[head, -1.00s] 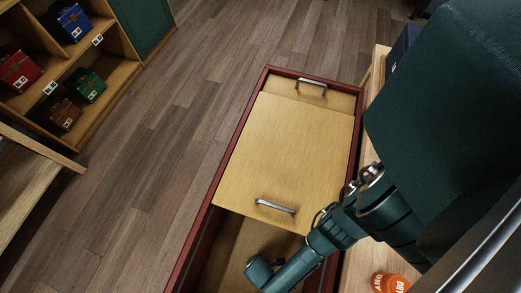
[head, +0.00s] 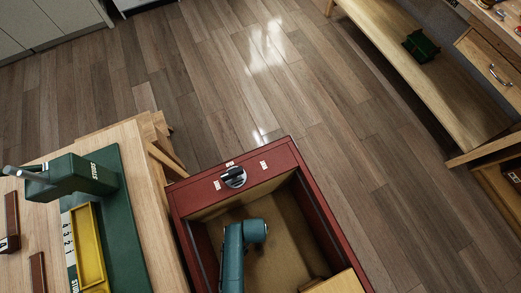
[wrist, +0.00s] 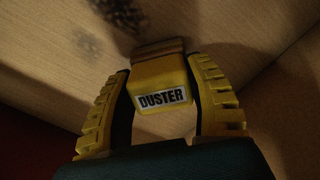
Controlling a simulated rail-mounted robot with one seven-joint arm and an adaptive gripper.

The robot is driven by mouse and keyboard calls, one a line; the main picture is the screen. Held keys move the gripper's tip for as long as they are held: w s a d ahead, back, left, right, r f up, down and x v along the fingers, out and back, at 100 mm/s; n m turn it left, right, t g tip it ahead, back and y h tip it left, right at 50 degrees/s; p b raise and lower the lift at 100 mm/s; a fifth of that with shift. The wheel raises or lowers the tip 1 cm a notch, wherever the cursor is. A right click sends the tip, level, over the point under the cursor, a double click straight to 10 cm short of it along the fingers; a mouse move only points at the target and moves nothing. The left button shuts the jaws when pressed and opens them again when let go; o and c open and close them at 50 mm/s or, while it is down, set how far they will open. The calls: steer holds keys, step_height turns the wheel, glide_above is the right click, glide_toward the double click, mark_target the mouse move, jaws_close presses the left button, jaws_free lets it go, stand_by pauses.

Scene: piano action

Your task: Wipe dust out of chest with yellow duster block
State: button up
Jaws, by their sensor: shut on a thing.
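The chest (head: 322,212) is an open red-rimmed box with a bare wooden inside and a dark dial on its end wall. My gripper (wrist: 160,72) is shut on the yellow duster block (wrist: 158,82), which has a white "DUSTER" label and a brown pad at its far end. The pad faces the wooden boards inside the chest; I cannot tell if it touches. A dark speckled dust patch (wrist: 124,14) lies beyond the pad, with a fainter smudge (wrist: 87,44) to its left. In the head view my arm reaches into the chest and the gripper and block are hidden.
A wooden panel (head: 342,284) covers the chest's near part. A workbench (head: 130,135) stands left of the chest, with a green mat (head: 122,215) and a yellow tray (head: 88,250). A red wall shows dimly in the wrist view (wrist: 30,155). Open floor lies right.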

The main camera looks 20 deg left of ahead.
steer(key=shift+w+a, duration=0.25)
steer(key=shift+s+a+f, duration=0.1)
steer(key=shift+s+a, duration=0.4)
steer(key=shift+s+d+p, duration=0.9)
steer(key=shift+s+d, duration=0.25)
steer(key=shift+s, duration=0.2)
steer(key=shift+s+d+p, duration=0.9)
steer(key=shift+s+d, duration=0.2)
steer(key=shift+s, duration=0.25)
steer(key=shift+s+d+f+p, duration=0.1)
steer(key=shift+s+d+p, duration=0.1)
steer(key=shift+s+d, duration=0.55)
steer(key=shift+s+d+f+p, duration=0.1)
steer(key=shift+s+d+p, duration=0.1)
steer(key=shift+s+d, duration=0.5)
steer(key=shift+s+a, duration=0.15)
steer(key=shift+s, duration=0.1)
steer(key=shift+r+p, duration=0.3)
steer(key=shift+c, duration=0.5)
steer(key=r+p, duration=0.2)
steer(key=r, duration=0.1)
steer(key=r+p, duration=0.2)
steer(key=p, duration=0.1)
steer(key=shift+w+r, duration=0.2)
steer(key=shift+r, duration=0.2)
